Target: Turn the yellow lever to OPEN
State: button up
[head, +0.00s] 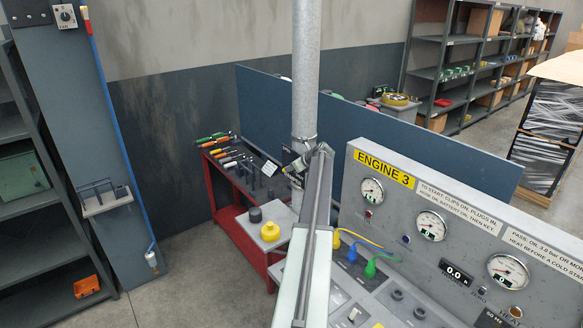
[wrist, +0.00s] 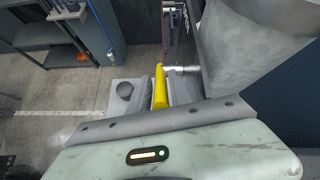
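A yellow bar, which looks like the lever (wrist: 160,88), stands near the middle of the wrist view, just beyond the bolted grey edge of my gripper (wrist: 158,103). A short metal rod shows to its right. In the head view my gripper (head: 298,163) is beside the grey vertical pipe (head: 305,75), at the pipe's lower fitting. My own arm covers much of that spot, so the lever is hard to make out there. I cannot tell whether my fingers touch the bar, or how far apart they are. No OPEN mark is legible.
A grey box with a black knob (head: 255,214) and a yellow knob (head: 270,231) stands left of my arm. Behind it is a red tool cart (head: 238,228). The ENGINE 3 gauge panel (head: 450,215) is at right. Open floor (head: 190,270) lies at left.

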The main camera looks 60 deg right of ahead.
jog(key=p+v, duration=0.1)
jog(key=v, duration=0.1)
jog(key=shift+s+a+r, duration=0.15)
jog(key=shift+a+r, duration=0.05)
jog(key=shift+r, duration=0.15)
jog(key=s+a, duration=0.5)
jog(key=s, duration=0.5)
jog(key=shift+s+f+b, duration=0.15)
jog(key=shift+f+b, duration=0.2)
jog(key=shift+f, duration=0.05)
